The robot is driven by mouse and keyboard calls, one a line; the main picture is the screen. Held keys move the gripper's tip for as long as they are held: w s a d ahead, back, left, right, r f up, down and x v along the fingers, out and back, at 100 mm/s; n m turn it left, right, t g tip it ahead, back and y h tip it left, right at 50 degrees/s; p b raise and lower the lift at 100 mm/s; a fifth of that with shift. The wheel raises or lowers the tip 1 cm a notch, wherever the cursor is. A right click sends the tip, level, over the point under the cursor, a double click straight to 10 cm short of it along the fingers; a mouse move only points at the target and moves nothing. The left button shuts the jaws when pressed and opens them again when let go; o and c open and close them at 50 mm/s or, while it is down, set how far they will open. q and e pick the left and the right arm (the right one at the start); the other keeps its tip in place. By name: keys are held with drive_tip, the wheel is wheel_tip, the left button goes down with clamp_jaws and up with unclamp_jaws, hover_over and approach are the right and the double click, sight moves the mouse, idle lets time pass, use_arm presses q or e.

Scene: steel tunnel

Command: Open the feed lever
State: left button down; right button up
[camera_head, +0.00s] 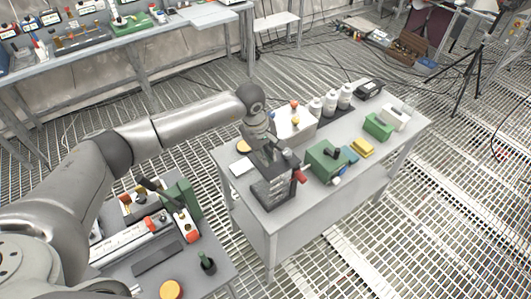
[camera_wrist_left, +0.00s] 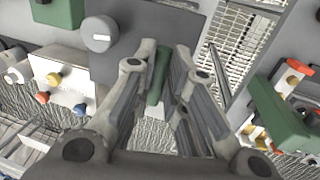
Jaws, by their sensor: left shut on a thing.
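My left gripper (camera_head: 279,164) reaches in from the left, over a dark grey boxy device (camera_head: 277,190) on the near end of the grey table. In the left wrist view, its two fingers (camera_wrist_left: 158,85) are shut on a slim green bar (camera_wrist_left: 159,72), which seems to be the feed lever. The bar stands against a dark grey panel with a round grey knob (camera_wrist_left: 101,33) to its left. In the head view the gripper hides most of the bar. A red knob (camera_head: 300,177) shows at the device's right side. My right gripper is not in view.
The grey table (camera_head: 242,197) also holds a green box (camera_head: 325,163), yellow blocks (camera_head: 362,148), white bottles (camera_head: 330,103) and a white box with coloured buttons (camera_head: 299,123). A nearer bench (camera_head: 205,259) with green and orange parts stands at lower left. Grated floor is open at right.

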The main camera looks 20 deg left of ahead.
use_arm(q)
drive_tip(key=shift+w+n+b, duration=0.1)
drive_tip(key=shift+n+b, duration=0.2)
drive_tip(key=shift+b, duration=0.25)
drive_tip(key=n+b, duration=0.3)
drive_tip(key=w+n+y+b, duration=0.1)
drive_tip(key=n+b, duration=0.1)
drive_tip(key=b, duration=0.2)
drive_tip(key=w+d+n+b, duration=0.1)
drive_tip(key=n+b, duration=0.2)
drive_tip(key=b, duration=0.1)
drive_tip(key=shift+w+f+n+t+y, duration=0.2)
drive_tip(key=shift+n+t+y, duration=0.1)
drive_tip(key=shift+y, duration=0.1)
drive_tip(key=shift+w+r+n+b, duration=0.15)
drive_tip(key=shift+w+n+b, duration=0.1)
drive_tip(key=shift+n+b, duration=0.45)
drive_tip(key=shift+w+r+n+b, duration=0.15)
drive_tip(key=shift+w+n+b, duration=0.05)
drive_tip(key=shift+n+b, duration=0.45)
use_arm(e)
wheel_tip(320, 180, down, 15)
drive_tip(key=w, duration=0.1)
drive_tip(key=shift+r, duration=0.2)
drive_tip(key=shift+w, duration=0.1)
use_arm(q)
drive_tip(key=c, duration=1.5)
unclamp_jaws()
